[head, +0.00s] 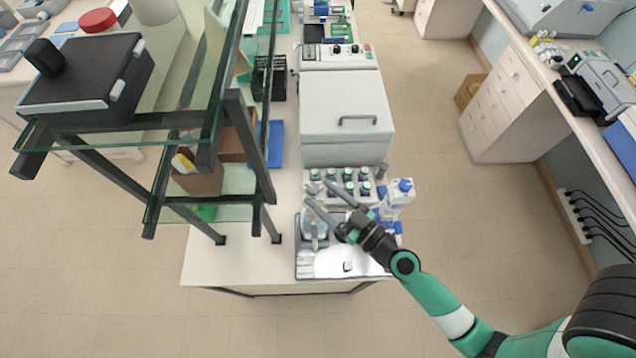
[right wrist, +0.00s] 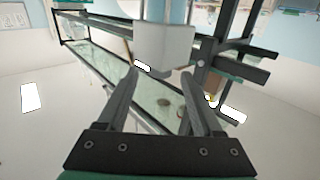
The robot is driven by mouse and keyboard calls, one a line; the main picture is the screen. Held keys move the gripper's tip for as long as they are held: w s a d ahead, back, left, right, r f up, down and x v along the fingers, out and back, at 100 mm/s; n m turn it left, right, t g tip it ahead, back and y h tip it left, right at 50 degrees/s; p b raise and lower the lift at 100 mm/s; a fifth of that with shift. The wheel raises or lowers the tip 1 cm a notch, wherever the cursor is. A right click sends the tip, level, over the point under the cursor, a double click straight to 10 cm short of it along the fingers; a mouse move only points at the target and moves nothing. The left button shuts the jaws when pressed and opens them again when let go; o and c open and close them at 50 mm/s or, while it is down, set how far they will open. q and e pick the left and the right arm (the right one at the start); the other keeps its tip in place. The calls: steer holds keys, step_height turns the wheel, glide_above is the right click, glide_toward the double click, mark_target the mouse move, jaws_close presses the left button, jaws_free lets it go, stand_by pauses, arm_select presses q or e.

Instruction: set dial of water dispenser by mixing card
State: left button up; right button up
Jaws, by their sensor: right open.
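My right gripper (head: 318,192) reaches in from the lower right over the near end of the bench. Its two fingers are spread with nothing between them, above a grey tray (head: 303,262) and near a rack of green-capped bottles. In the right wrist view, the open fingers (right wrist: 159,74) point toward a pale box-like thing (right wrist: 163,45) beyond them, which I cannot identify. I cannot clearly tell the water dispenser, its dial or the mixing card. A clear vessel (head: 314,228) in the tray is partly hidden by the gripper. My left gripper is out of view.
A glass shelf with a dark frame (head: 240,130) stands at the left of the bench. Behind the bottle rack (head: 347,196) is a large white lidded machine (head: 345,105). A white and blue bottle (head: 401,191) stands right of the rack. The bench's front left corner is clear.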

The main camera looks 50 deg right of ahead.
steer(key=shift+w, duration=0.95)
jaws_close()
